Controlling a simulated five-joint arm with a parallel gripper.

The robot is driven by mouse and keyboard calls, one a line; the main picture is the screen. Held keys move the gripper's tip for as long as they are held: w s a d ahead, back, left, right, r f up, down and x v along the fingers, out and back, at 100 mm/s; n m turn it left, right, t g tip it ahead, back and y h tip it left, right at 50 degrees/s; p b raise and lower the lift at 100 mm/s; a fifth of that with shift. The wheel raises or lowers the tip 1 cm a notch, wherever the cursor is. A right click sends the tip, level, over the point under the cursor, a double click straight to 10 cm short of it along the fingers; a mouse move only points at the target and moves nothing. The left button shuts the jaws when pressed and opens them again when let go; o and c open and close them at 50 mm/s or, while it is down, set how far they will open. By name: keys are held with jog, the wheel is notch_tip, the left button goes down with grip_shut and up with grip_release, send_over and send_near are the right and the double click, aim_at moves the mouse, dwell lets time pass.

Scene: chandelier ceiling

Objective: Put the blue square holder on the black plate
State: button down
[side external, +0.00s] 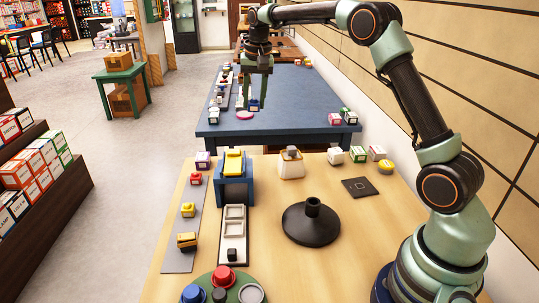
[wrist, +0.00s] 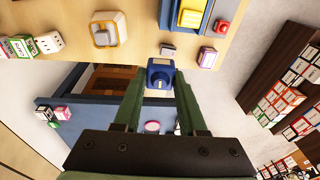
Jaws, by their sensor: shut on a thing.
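My gripper (side external: 258,98) is raised beyond the far edge of the wooden table, its fingers pointing down, in front of the blue table. It is shut on the blue square holder (wrist: 153,84), which shows between the fingertips in the wrist view with a dark round opening. In the side view the holder is small and partly hidden by the fingers. The black plate (side external: 368,191), a flat dark square with a thin outline, lies bare on the right of the wooden table. I do not make it out in the wrist view.
A round black stand (side external: 311,233) with an upright socket is left of the plate. Small blocks (side external: 336,155) line the far edge. Wood around the plate is clear.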

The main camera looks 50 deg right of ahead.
jog(key=s+d, duration=1.2)
jog(key=g, duration=0.1)
send_over(359, 185)
notch_tip(359, 185, down, 2)
jog(key=shift+m+h, duration=0.3)
jog(key=shift+m, duration=0.1)
notch_tip(359, 185, down, 20)
jog(key=shift+s+a+r, duration=0.1)
jog(key=shift+s+a, duration=0.05)
jog(key=shift+c, duration=2.3)
grip_release()
